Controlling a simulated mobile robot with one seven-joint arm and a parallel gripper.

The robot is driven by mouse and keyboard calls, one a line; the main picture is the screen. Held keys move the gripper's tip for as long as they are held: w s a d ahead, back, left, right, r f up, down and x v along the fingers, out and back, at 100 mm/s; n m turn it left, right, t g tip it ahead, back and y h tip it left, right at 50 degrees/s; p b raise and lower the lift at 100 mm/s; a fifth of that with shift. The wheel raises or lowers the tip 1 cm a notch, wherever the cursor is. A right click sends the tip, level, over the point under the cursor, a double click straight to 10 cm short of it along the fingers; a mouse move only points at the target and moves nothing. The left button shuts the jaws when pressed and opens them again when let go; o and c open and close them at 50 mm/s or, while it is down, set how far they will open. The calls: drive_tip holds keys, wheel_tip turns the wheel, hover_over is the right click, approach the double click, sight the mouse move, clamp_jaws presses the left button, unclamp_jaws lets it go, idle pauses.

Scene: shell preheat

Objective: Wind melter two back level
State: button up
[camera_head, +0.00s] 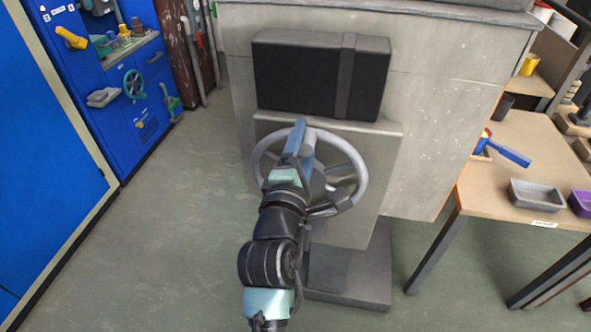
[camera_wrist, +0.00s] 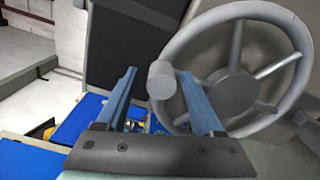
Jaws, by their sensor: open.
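A grey spoked handwheel (camera_head: 361,175) is mounted on the front of the large grey melter (camera_head: 440,120). Its hub (camera_wrist: 233,92) and spokes fill the right of the wrist view. A round grey knob (camera_wrist: 162,80) stands out from the rim. My gripper (camera_head: 302,128) is at the top of the wheel in the head view, its blue fingers apart. In the wrist view, my gripper (camera_wrist: 158,73) has the knob between its two fingertips, with a gap visible on the left side. The knob is hidden behind my gripper in the head view. I see no number on the melter.
A dark rectangular panel (camera_head: 300,75) sits just above the wheel. A table (camera_head: 510,150) with a grey tray (camera_head: 537,195) stands at the right. Blue cabinets (camera_head: 45,170) line the left. The floor (camera_head: 170,240) between them and the melter is clear.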

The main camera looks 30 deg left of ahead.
drive_tip(key=v, duration=0.9)
drive_tip(key=shift+r, duration=0.15)
drive_tip(key=w+d+r+m+t+h, duration=0.1)
drive_tip(key=d+r+m+t, duration=0.2)
drive_tip(key=r, duration=0.4)
drive_tip(key=d+r+m, duration=0.4)
drive_tip(key=r+m, duration=0.1)
drive_tip(key=r, duration=0.2)
drive_tip(key=w+d+r+m+t+h, duration=0.1)
drive_tip(key=d+r+m+t, duration=0.2)
drive_tip(key=r, duration=0.4)
drive_tip(key=s+d+r+m+t+h, duration=0.1)
drive_tip(key=s+d+r+m+t, duration=0.1)
drive_tip(key=s+d+r+m, duration=0.5)
drive_tip(key=s+d+r+m+t+h, duration=0.15)
drive_tip(key=r+m, duration=0.35)
drive_tip(key=r, duration=0.5)
wheel_tip(320, 180, up, 13)
drive_tip(key=m+p, duration=0.1)
drive_tip(key=p, duration=1.1)
drive_tip(key=shift+a+r, duration=0.2)
drive_tip(key=shift+f+t+h, duration=0.1)
drive_tip(key=shift+t+h, duration=0.15)
